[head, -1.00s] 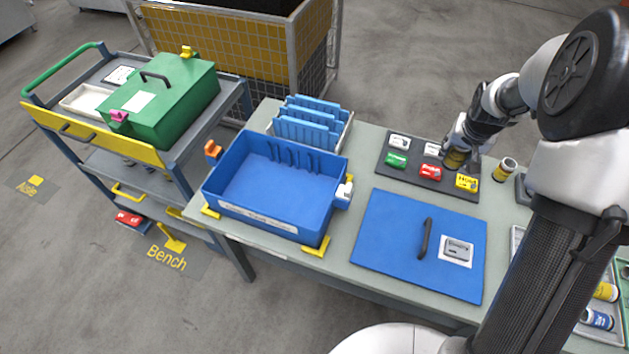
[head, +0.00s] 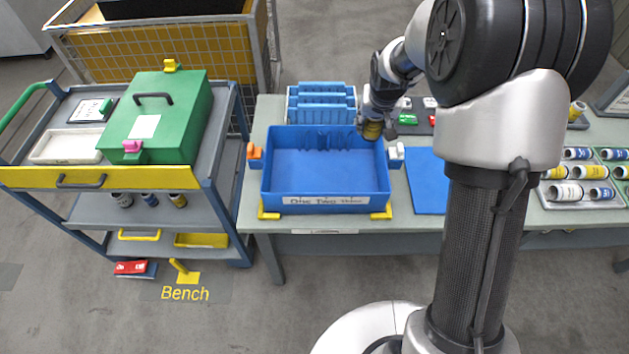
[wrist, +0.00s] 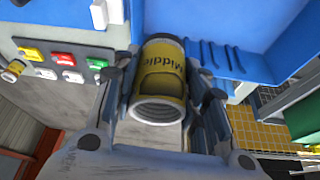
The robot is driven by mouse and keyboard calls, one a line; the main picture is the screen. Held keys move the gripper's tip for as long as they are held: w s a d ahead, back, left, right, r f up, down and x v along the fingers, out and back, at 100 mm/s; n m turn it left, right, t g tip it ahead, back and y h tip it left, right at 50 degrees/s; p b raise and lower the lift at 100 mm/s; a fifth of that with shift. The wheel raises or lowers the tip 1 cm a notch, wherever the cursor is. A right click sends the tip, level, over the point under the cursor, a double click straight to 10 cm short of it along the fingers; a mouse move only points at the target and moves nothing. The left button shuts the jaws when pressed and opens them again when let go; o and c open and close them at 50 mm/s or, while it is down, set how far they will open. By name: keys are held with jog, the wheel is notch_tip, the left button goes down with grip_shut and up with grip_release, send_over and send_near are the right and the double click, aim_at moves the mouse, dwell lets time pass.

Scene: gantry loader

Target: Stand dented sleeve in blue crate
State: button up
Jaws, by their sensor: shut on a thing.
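My gripper (head: 374,124) is shut on a yellow sleeve (head: 372,131) at the right rear corner of the blue crate (head: 325,206). In the wrist view the sleeve (wrist: 160,85) sits between the fingers, its ribbed open end toward the camera. It bears the word "Middle", with a dark curved hollow in its side that looks like the dent. The blue crate is open and looks empty, with ribs on its rear wall. Whether the sleeve's far end is above or inside the crate's rim is unclear. The crate wall also shows in the wrist view (wrist: 232,62).
Orange (head: 255,152) and white (head: 396,152) latches flank the crate. Blue dividers (head: 320,104) stand behind it. A blue lid (head: 425,182) lies at right, partly behind my arm. A cart with a green box (head: 160,110) stands left. A tray of sleeves (head: 592,183) is far right.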

jog(key=shift+f+b, duration=3.2)
jog(key=shift+f, duration=6.75)
jog(key=shift+f, duration=0.2)
jog(key=o, duration=0.9)
jog(key=shift+o, duration=0.8)
